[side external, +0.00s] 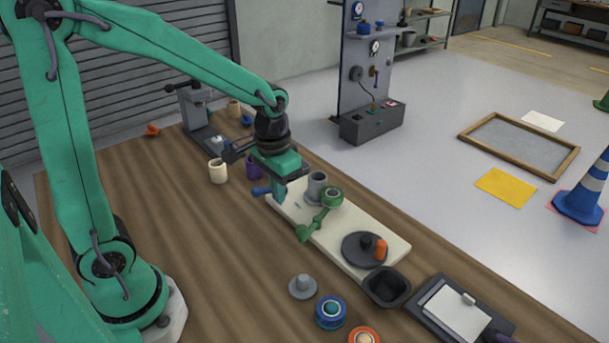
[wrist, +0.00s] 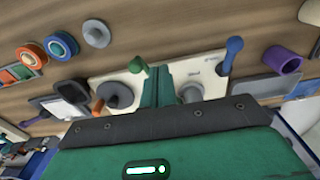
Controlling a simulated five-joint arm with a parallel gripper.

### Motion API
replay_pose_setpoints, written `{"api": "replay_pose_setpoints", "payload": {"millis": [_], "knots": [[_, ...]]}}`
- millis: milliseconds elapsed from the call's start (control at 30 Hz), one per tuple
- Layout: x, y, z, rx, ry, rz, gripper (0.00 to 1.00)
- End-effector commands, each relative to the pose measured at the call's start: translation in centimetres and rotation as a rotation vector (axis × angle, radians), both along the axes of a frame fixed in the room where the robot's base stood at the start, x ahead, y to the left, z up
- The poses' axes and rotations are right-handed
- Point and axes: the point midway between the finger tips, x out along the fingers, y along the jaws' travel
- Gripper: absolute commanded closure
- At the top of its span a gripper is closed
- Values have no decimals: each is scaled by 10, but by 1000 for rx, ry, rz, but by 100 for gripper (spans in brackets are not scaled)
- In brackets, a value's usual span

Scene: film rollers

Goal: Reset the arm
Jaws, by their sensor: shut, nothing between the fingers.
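My green gripper (side external: 279,195) is shut and empty, pointing down over the left end of the cream board (side external: 345,251). In the wrist view its closed fingers (wrist: 158,80) lie over the same board, between the green lever (wrist: 138,66) and the blue-handled lever (wrist: 233,46). In the side view the green lever (side external: 321,216) is just right of the fingers and the blue handle (side external: 262,191) just left. I cannot tell how high the fingertips are. A grey cylinder (side external: 317,185) stands behind the green lever. A dark disc (side external: 358,252) with an orange peg (side external: 380,250) sits at the board's right end.
A grey press (side external: 201,112), a cream cup (side external: 217,171) and a purple cup (side external: 254,166) stand at the left. The wooden table's middle (side external: 215,250) is clear.

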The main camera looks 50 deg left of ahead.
Motion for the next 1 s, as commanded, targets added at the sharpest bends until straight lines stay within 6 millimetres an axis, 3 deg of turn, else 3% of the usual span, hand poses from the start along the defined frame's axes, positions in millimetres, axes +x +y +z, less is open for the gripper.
{"api": "replay_pose_setpoints", "payload": {"millis": [500,1000], "knots": [[-47,2,70,-1,-212,0,100],[-99,3,108,0,-407,0,100]]}}
